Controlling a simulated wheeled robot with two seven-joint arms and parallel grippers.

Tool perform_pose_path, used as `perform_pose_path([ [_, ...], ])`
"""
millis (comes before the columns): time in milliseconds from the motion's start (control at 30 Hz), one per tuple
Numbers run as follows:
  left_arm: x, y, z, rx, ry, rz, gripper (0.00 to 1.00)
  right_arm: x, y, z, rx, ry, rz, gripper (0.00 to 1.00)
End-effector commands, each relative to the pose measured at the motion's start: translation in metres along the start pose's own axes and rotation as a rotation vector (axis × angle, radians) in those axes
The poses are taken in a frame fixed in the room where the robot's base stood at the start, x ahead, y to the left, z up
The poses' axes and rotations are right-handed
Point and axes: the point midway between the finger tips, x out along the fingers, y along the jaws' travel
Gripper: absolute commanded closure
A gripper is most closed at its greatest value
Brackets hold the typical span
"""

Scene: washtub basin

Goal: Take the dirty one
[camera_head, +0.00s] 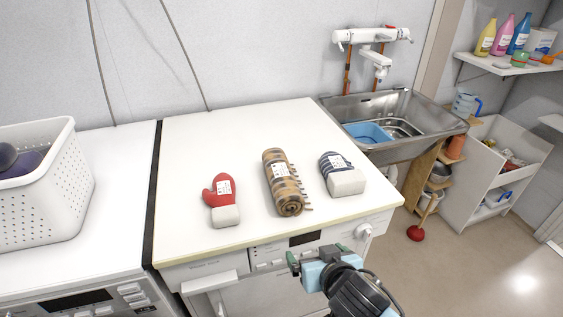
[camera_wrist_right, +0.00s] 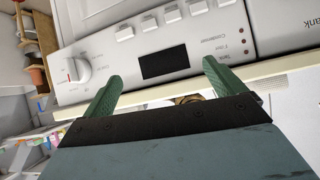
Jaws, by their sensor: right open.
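Three knitted items with white tags lie in a row on the white top of the right machine. A red mitten (camera_head: 222,199) with a pale cuff is on the left. A rolled tan-and-brown scarf (camera_head: 284,183) with fringe lies in the middle; whether its dark patches are dirt or pattern, I cannot tell. A navy striped hat (camera_head: 343,174) with a pale brim is on the right. My right gripper (camera_head: 316,254) is open and empty in front of the machine's front edge, apart from all three items. The right wrist view shows its green fingers (camera_wrist_right: 160,72) spread before the control panel. My left gripper is not in view.
A white perforated basket (camera_head: 45,200) with dark contents stands on the left machine. A metal sink (camera_head: 400,110) with a blue basin (camera_head: 367,132) is at the back right. A red plunger (camera_head: 415,233) stands on the floor. The machine top behind the items is clear.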

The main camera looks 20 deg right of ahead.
Motion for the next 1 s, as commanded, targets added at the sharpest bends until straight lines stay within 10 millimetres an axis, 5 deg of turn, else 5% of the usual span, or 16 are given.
perform_pose_path([
  [33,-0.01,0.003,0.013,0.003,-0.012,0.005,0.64,-0.016,-0.009,-0.034,0.025,0.056,-0.02,0.05],
  [100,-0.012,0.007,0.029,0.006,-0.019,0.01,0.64,-0.029,-0.019,-0.061,0.063,0.115,-0.045,0.05],
  [233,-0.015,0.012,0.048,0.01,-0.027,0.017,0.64,-0.046,-0.03,-0.089,0.109,0.18,-0.078,0.05],
  [367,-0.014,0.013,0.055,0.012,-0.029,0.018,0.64,-0.044,-0.035,-0.1,0.127,0.205,-0.09,0.05],
  [700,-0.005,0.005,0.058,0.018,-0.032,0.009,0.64,0.017,-0.039,-0.111,0.128,0.205,-0.09,0.05],
  [1000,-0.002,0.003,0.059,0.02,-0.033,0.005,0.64,0.04,-0.04,-0.117,0.128,0.203,-0.09,0.05],
])
